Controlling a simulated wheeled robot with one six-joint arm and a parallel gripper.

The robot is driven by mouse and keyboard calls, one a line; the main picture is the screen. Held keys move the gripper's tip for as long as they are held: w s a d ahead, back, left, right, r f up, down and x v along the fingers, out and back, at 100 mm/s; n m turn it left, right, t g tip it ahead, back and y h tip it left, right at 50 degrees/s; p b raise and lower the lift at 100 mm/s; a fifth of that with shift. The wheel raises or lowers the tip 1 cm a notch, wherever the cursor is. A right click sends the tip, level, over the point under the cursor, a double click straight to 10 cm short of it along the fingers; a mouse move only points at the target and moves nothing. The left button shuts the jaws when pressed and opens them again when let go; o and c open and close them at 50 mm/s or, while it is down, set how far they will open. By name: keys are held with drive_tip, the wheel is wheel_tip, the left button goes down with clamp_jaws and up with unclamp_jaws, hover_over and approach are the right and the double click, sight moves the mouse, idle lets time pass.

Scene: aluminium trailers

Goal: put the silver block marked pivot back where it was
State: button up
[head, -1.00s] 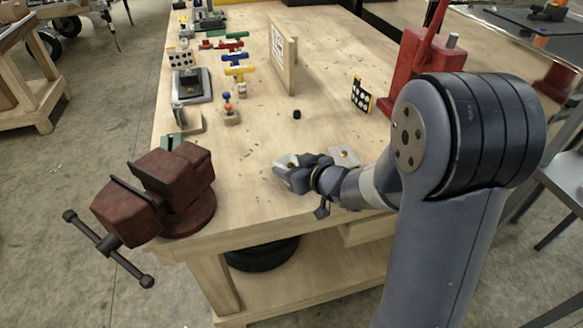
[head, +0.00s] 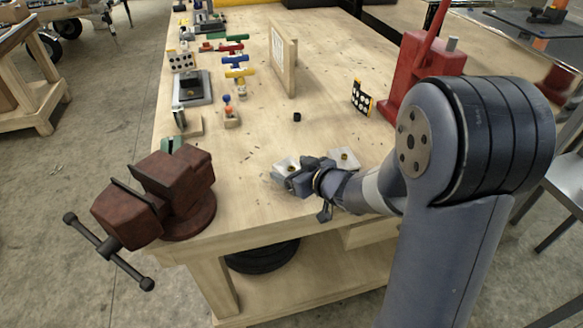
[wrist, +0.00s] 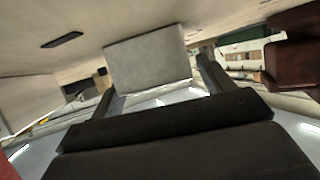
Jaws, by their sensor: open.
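A silver block (head: 285,164) with a small brass-coloured spot on top sits on the wooden bench near its front edge. My gripper (head: 292,178) is low over the bench, close against the near side of this block, and partly hides it. In the wrist view the block's plain grey face (wrist: 147,62) stands just beyond the tips of my open gripper (wrist: 157,88), roughly centred between the fingers. A second silver piece (head: 345,158) with a brass-ringed hole lies to the right, just behind my wrist. No marking is readable on either.
A dark red vise (head: 175,185) stands at the front left corner. A small black cylinder (head: 297,117) stands behind the block. A dotted board (head: 361,97) and a red press (head: 420,75) are at the right. The bench between vise and block is clear.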

drive_tip(key=p+v, duration=0.1)
drive_tip(key=v, duration=0.9)
drive_tip(key=shift+r+p, duration=0.1)
drive_tip(key=shift+p, duration=0.3)
drive_tip(key=shift+s+d+r, duration=0.15)
drive_tip(key=shift+s+d, duration=0.2)
drive_tip(key=shift+s, duration=0.1)
